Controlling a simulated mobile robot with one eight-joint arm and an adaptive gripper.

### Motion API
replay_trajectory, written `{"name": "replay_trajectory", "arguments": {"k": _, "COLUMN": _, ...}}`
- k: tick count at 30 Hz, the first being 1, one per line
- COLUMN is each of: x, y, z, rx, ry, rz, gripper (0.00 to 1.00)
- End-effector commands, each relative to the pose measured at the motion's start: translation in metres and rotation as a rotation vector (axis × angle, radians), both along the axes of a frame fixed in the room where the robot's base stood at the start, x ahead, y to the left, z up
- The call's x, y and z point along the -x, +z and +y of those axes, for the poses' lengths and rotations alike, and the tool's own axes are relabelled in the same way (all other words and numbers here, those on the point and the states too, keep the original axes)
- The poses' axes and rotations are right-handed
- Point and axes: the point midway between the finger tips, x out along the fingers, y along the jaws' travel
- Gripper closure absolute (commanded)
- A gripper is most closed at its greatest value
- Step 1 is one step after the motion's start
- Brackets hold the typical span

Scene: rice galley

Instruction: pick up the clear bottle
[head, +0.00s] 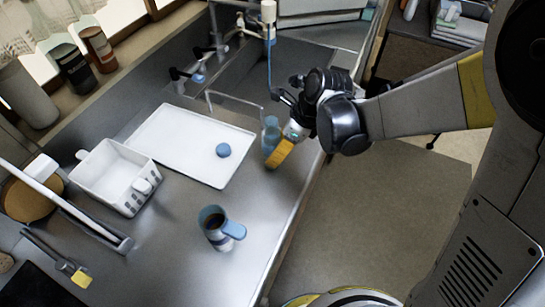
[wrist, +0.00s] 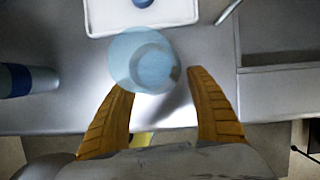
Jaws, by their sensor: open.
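The clear bottle (head: 271,131) is bluish and see-through. It stands upright on the metal counter, close to the front edge and beside the white tray's right end. My gripper (head: 279,153) is right at the bottle in the head view and partly covers it. In the wrist view the bottle (wrist: 142,60) is seen from above, just ahead of the two orange fingers, nearer the left one. The gripper (wrist: 158,82) is open with nothing held between its fingers. I cannot tell whether a finger touches the bottle.
A white tray (head: 176,142) with a blue round thing (head: 223,150) lies behind the bottle. A blue mug (head: 217,232) stands on the counter to the left, and a white basket (head: 112,175) farther left. A sink with taps (head: 197,77) is at the back.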

Motion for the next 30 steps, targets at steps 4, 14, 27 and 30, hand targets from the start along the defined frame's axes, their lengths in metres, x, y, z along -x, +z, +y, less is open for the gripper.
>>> {"name": "replay_trajectory", "arguments": {"k": 4, "x": -0.002, "y": -0.012, "z": 0.004, "rx": 0.000, "ry": 0.002, "rz": -0.001, "gripper": 0.34}}
{"name": "replay_trajectory", "arguments": {"k": 14, "x": -0.007, "y": -0.052, "z": 0.019, "rx": 0.000, "ry": 0.002, "rz": -0.001, "gripper": 0.34}}
{"name": "replay_trajectory", "arguments": {"k": 27, "x": -0.007, "y": -0.051, "z": 0.019, "rx": 0.000, "ry": 0.001, "rz": -0.001, "gripper": 1.00}}
{"name": "replay_trajectory", "arguments": {"k": 30, "x": -0.007, "y": -0.051, "z": 0.019, "rx": 0.000, "ry": 0.001, "rz": -0.001, "gripper": 1.00}}
